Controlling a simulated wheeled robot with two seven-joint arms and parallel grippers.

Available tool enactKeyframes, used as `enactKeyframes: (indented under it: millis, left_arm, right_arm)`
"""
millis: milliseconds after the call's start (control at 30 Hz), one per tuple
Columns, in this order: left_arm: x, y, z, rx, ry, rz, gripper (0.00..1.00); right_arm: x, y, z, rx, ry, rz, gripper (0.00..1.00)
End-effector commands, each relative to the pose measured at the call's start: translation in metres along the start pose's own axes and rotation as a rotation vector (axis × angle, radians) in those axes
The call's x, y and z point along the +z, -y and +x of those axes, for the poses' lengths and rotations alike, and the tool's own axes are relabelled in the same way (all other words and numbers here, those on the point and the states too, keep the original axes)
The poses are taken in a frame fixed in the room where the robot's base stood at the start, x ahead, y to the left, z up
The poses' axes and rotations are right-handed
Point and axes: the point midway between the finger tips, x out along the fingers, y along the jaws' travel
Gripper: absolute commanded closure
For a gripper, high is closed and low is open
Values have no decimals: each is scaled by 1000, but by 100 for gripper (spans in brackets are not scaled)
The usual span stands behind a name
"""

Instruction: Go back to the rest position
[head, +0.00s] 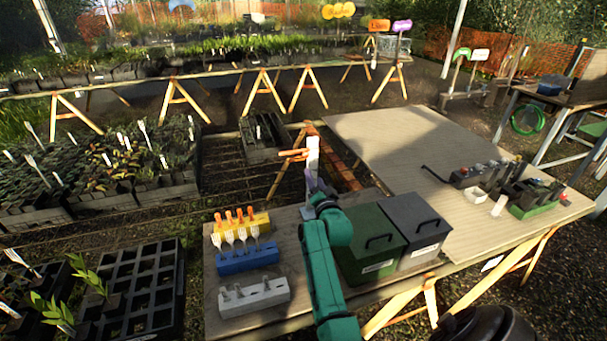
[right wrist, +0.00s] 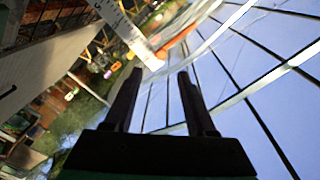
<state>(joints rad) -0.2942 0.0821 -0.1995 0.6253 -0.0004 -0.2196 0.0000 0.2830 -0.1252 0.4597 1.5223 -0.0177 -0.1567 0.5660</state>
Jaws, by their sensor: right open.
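My right gripper (head: 312,182) is raised above the near wooden table, seen beyond the bend of my green arm. In the right wrist view its two black fingers (right wrist: 160,74) are spread apart with nothing between them. That view is strongly tilted and looks up toward the roof panes. A white strip with an orange part lies beyond the fingertips, and I cannot tell how far. My left gripper is not in the head view.
On the table, a yellow rack (head: 258,221), a blue rack (head: 250,262) and a grey rack (head: 255,298) stand left of my arm. A green box (head: 366,252) and a dark grey box (head: 418,232) stand right of it. The tabletop (head: 400,145) behind is mostly clear.

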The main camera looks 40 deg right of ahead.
Motion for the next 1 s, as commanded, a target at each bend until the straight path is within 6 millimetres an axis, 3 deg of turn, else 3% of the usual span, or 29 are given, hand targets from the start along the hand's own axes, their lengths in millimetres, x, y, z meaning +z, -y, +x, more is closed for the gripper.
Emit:
enactKeyframes:
  millis: [133, 267, 367, 500, 600, 800, 1000]
  left_arm:
    - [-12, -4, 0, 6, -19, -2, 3]
    - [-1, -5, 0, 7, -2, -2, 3]
    - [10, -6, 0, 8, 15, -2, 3]
    - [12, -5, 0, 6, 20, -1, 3]
    - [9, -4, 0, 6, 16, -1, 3]
    - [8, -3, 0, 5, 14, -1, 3]
    - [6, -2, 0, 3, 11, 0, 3]
  right_arm:
    - [0, 0, 0, 0, 0, 0, 44]
    - [3, -2, -4, 6, 23, -28, 44]
    - [24, -8, -26, 39, 160, -174, 44]
    - [83, -20, -104, 85, 533, -519, 44]
    - [110, -26, -157, 89, 739, -680, 44]
    - [136, -34, -240, 71, 1024, -873, 44]
    - [143, -39, -310, 38, 1252, -1001, 44]
